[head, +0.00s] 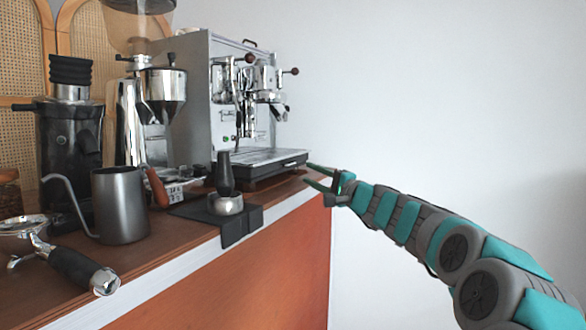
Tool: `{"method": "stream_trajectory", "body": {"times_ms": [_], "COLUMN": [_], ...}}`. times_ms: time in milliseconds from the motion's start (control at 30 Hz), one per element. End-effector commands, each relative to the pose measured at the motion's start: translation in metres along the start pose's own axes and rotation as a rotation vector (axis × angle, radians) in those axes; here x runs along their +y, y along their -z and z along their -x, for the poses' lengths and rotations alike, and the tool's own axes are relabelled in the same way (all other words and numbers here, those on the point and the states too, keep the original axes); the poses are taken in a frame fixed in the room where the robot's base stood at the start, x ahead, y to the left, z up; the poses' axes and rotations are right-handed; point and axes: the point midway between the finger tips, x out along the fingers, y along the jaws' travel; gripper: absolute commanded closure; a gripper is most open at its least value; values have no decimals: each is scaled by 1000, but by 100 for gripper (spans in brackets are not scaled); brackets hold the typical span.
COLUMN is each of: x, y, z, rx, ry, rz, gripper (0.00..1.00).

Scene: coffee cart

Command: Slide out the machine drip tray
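The espresso machine (240,95) stands at the back of the counter. Its drip tray (262,160) is the low dark tray with a metal top at the machine's front. My gripper (310,175) is at the counter's right edge, close to the tray's front right corner. Its two teal fingers look spread apart with nothing seen between them. I cannot tell whether a fingertip touches the tray.
A tamper (225,172) stands on a dark mat (235,228) at the counter edge.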

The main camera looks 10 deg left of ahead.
Motion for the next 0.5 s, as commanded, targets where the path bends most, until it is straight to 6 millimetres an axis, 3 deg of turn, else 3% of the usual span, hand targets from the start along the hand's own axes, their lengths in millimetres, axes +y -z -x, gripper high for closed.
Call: {"method": "stream_trajectory", "body": {"times_ms": [500], "x": [0], "y": [-2], "z": [-62], "rx": [-4], "ry": [-4], "rz": [1], "gripper": [62]}}
